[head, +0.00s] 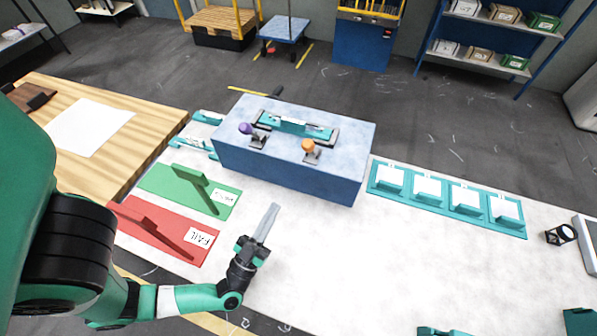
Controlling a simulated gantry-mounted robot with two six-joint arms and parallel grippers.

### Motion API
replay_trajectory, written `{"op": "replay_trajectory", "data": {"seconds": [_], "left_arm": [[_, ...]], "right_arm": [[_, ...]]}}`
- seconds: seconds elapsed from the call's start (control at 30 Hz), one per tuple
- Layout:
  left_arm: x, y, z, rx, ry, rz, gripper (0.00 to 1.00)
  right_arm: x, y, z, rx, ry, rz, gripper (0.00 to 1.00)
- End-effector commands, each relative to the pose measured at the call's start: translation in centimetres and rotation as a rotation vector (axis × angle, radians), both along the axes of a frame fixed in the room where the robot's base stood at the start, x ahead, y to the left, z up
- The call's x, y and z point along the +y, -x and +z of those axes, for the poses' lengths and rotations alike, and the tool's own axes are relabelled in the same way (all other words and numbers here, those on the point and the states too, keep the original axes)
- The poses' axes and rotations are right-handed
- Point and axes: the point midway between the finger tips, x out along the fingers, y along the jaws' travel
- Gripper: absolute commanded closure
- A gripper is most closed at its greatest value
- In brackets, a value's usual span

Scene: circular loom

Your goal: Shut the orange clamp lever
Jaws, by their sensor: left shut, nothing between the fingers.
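The orange clamp lever (308,146) stands on the top right front of a blue block (285,168). Its round orange knob sits above a small dark base, and I cannot tell from here how far the lever is swung. A purple-knobbed lever (246,128) stands to its left on the same block. A teal fixture with a white part (294,126) lies behind the two levers. My left gripper (270,214) is shut and empty, in front of and below the block, with its fingers pointing toward the back. It is apart from the lever.
A green tray (170,188) and a red tray (140,224) lie left of the block. A teal rack with white cards (447,213) lies to the right. A small black cube (561,234) stands at the far right.

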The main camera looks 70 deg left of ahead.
Motion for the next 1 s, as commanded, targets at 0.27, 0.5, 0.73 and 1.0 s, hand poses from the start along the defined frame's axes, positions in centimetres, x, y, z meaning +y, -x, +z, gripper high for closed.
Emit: {"op": "replay_trajectory", "data": {"seconds": [0.27,0.5,0.73,1.0], "left_arm": [[0.0,0.0,0.1,0.001,0.000,0.001,1.00],[0.8,-0.9,0.9,-0.004,0.000,0.006,1.00],[3.4,-3.8,3.2,-0.005,-0.001,0.008,1.00],[6.4,-7.6,5.9,-0.003,-0.002,0.003,1.00]], "right_arm": [[0.0,0.0,0.1,-0.001,0.000,0.000,0.50],[0.0,0.0,0.4,-0.001,0.000,0.000,0.50],[0.0,0.0,1.2,0.000,0.000,0.000,0.50],[0.0,0.0,2.0,0.000,0.000,0.000,0.50]]}}
